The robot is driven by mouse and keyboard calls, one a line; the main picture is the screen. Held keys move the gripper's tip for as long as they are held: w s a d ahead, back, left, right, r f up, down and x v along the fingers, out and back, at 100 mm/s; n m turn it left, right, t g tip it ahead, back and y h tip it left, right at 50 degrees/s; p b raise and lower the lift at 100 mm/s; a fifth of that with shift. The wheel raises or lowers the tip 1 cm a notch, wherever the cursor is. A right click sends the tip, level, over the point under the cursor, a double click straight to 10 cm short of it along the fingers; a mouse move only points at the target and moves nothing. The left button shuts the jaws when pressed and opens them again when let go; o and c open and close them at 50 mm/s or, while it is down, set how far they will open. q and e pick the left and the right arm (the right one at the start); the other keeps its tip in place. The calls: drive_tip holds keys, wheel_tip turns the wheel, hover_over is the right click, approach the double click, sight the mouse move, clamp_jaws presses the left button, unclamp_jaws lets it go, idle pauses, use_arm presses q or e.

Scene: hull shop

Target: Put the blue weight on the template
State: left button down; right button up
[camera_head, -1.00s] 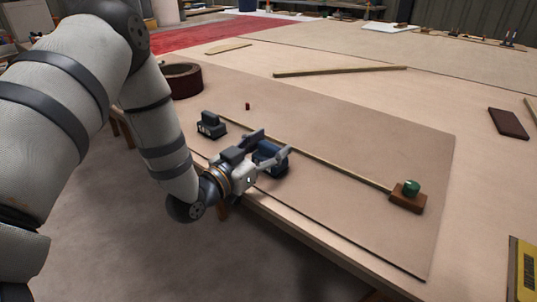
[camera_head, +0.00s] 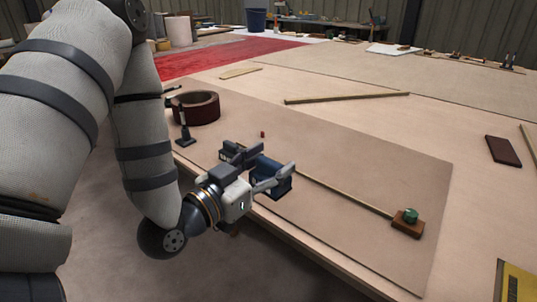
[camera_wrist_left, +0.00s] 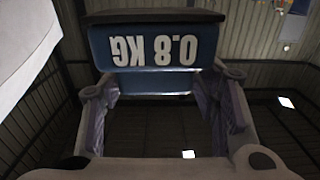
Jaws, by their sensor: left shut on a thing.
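My left gripper (camera_head: 266,168) is shut on the blue weight (camera_head: 272,186), near the front edge of the large thin brown sheet on the table. In the left wrist view the blue weight (camera_wrist_left: 150,45) shows its white "0.8 KG" marking upside down, between the two fingers. The brown sheet (camera_head: 350,165), which seems to be the template, lies flat. I cannot tell whether the weight touches it or hangs just above. A dark block (camera_head: 231,151) stands behind the gripper, partly hidden. My right gripper is not in view.
A thin wooden strip (camera_head: 345,194) runs across the sheet to a brown block with a green knob (camera_head: 410,215). A small red peg (camera_head: 263,134), a dark red ring (camera_head: 195,107) and a dark upright piece (camera_head: 185,131) are farther back. The sheet's right middle is clear.

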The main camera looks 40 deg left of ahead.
use_arm(q)
drive_tip(key=shift+s+d+r+p, duration=0.25)
drive_tip(key=shift+s+r+p, duration=0.1)
drive_tip(key=shift+s+r, duration=0.35)
drive_tip(key=shift+s+d+f, duration=0.1)
drive_tip(key=shift+d+f, duration=0.05)
drive_tip(key=shift+f, duration=0.2)
drive_tip(key=s+d+f+m+g+h, duration=0.1)
drive_tip(key=s+d+f+m+h, duration=0.1)
drive_tip(key=d, duration=0.3)
drive_tip(key=s+d+f+m+g+h, duration=0.1)
drive_tip(key=s+d+f+m+h, duration=0.1)
drive_tip(key=d+f+m+h, duration=0.1)
drive_tip(key=d+f+h, duration=0.1)
drive_tip(key=d+h, duration=0.1)
drive_tip(key=shift+h, duration=0.3)
